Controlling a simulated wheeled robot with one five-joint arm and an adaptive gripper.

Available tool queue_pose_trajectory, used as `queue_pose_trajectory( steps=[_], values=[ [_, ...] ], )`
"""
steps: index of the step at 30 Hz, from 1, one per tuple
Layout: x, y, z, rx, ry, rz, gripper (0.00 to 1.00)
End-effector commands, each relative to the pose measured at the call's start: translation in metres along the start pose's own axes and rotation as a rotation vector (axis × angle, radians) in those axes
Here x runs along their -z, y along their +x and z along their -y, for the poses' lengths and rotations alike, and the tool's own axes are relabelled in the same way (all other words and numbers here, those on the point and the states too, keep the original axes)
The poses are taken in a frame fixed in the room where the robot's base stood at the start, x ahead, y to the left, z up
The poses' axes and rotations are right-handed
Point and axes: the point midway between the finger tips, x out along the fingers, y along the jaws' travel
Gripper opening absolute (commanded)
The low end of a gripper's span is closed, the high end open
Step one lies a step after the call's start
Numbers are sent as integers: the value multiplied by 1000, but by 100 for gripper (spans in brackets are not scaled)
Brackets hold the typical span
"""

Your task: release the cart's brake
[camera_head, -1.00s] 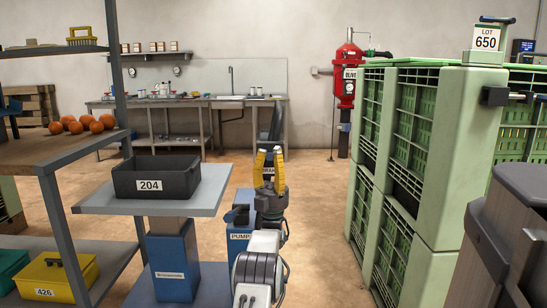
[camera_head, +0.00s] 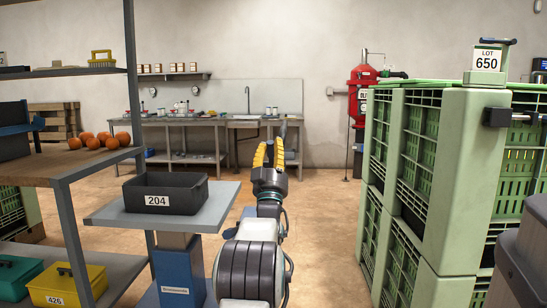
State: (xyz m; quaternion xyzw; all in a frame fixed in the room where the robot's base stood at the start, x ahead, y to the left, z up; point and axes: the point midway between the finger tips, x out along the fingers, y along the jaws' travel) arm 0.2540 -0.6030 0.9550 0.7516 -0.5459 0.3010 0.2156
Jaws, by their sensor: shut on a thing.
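My gripper (camera_head: 268,155) is in the middle of the picture, seen from behind, with its yellow fingers upright and close together. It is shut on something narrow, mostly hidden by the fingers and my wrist. A BRAKE-like label showed between the fingers a second ago; it is not readable now, so I take the held thing to be the brake lever. A dark upright piece (camera_head: 283,130) shows just behind the right finger; I cannot tell if it is part of it. Left of my arm stands a blue pedestal (camera_head: 178,268) with a grey top (camera_head: 222,205).
A black bin marked 204 (camera_head: 158,201) sits on the grey top. Left is a shelf rack (camera_head: 75,235) with oranges (camera_head: 93,141) and a yellow box (camera_head: 68,290). Green stacked crates (camera_head: 455,180) stand close on the right. A workbench (camera_head: 222,123) and red tank (camera_head: 361,100) are behind.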

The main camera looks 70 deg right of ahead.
Motion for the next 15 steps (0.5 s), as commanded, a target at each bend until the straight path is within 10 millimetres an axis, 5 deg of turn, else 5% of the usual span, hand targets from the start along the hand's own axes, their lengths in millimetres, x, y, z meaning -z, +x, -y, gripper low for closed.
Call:
queue_pose_trajectory(
  steps=[15],
  values=[
    [-15,38,1,1,-5,386,0]
  ],
)
